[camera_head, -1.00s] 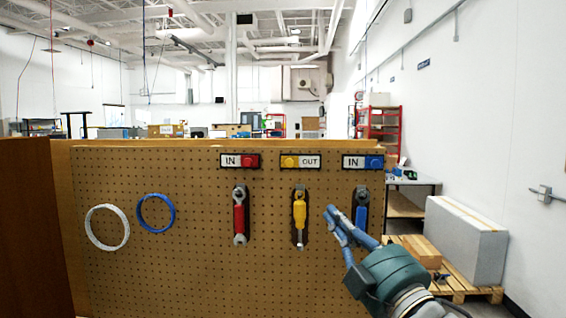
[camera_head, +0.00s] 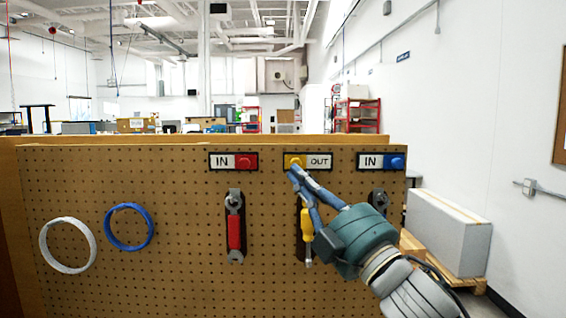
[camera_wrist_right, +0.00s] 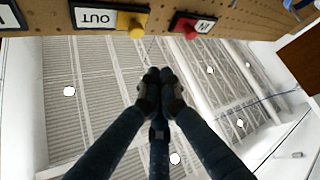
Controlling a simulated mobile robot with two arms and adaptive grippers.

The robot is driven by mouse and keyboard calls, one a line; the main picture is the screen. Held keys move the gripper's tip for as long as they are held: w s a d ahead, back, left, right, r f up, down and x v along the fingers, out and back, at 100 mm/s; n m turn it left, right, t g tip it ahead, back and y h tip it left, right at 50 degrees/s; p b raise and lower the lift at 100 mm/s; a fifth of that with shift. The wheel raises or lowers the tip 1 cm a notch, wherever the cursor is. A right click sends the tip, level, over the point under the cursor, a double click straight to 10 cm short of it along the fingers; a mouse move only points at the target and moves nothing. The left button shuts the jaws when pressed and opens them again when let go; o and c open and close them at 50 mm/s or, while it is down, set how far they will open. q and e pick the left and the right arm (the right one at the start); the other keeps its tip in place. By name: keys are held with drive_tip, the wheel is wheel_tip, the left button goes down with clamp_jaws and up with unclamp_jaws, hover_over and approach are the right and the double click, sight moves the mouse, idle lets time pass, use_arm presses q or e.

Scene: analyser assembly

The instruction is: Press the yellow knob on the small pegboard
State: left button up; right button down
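The yellow knob (camera_head: 293,161) sits on the left half of the "OUT" plate (camera_head: 319,162) at the top of the pegboard (camera_head: 180,175). My right gripper (camera_head: 296,173) is just below the knob, its blue fingers pointing up and left. In the right wrist view, the fingertips (camera_wrist_right: 160,76) are drawn together with nothing between them. There the knob (camera_wrist_right: 131,22) shows beyond the tips, with a visible gap in the picture. Whether the fingers touch the knob is not clear from the head view. My left gripper is not in view.
A red knob (camera_head: 244,162) is to the left and a blue knob (camera_head: 397,162) to the right, each on an "IN" plate. A red tool (camera_head: 236,232) and a yellow screwdriver (camera_head: 307,228) hang below. White (camera_head: 44,240) and blue (camera_head: 107,232) rings hang left.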

sight(291, 162)
drive_tip(key=r+p+x, duration=0.1)
drive_tip(key=p+x, duration=0.4)
drive_tip(key=x, duration=0.5)
drive_tip(key=d+f, duration=0.2)
drive_tip(key=f, duration=0.1)
drive_tip(key=shift+s+d, duration=0.15)
drive_tip(key=shift+d, duration=0.2)
drive_tip(key=shift+d+f, duration=0.25)
drive_tip(key=shift+d, duration=0.05)
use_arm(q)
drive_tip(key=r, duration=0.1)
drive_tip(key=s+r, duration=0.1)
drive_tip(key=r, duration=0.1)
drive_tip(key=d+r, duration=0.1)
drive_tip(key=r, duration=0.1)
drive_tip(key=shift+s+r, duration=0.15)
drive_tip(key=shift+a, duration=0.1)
use_arm(e)
drive_tip(key=shift+a, duration=0.2)
drive_tip(key=d+p, duration=0.1)
drive_tip(key=d, duration=0.5)
drive_tip(key=shift+d, duration=0.25)
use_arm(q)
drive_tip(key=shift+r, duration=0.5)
use_arm(e)
drive_tip(key=shift+a, duration=0.1)
